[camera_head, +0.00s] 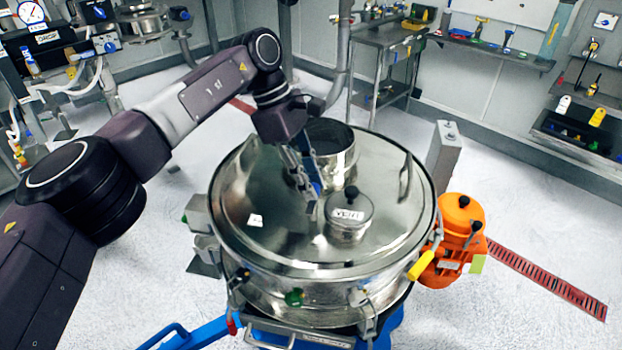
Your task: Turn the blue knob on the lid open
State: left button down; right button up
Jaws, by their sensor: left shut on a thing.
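The round steel lid (262,215) covers the sifter drum in the middle of the head view. My left gripper (308,193) reaches down onto the lid from the upper left. It is shut on the blue knob (317,187), of which only a small blue part shows beside the fingers. The rest of the knob is hidden by the gripper, so its exact angle cannot be told. My right gripper is not in view.
An open steel cylinder (335,160) stands on the lid just behind the gripper. A small capped vent (348,215) sits in front of it, close by. A handle (405,178) rises at the lid's right. An orange motor (458,235) is beside the drum.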

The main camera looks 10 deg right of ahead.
pick_arm(q)
jog(key=c, duration=1.8)
grip_release()
jog(key=shift+o, duration=0.2)
jog(key=v, duration=0.7)
jog(key=shift+r, duration=0.25)
jog(key=shift+w+a, duration=0.15)
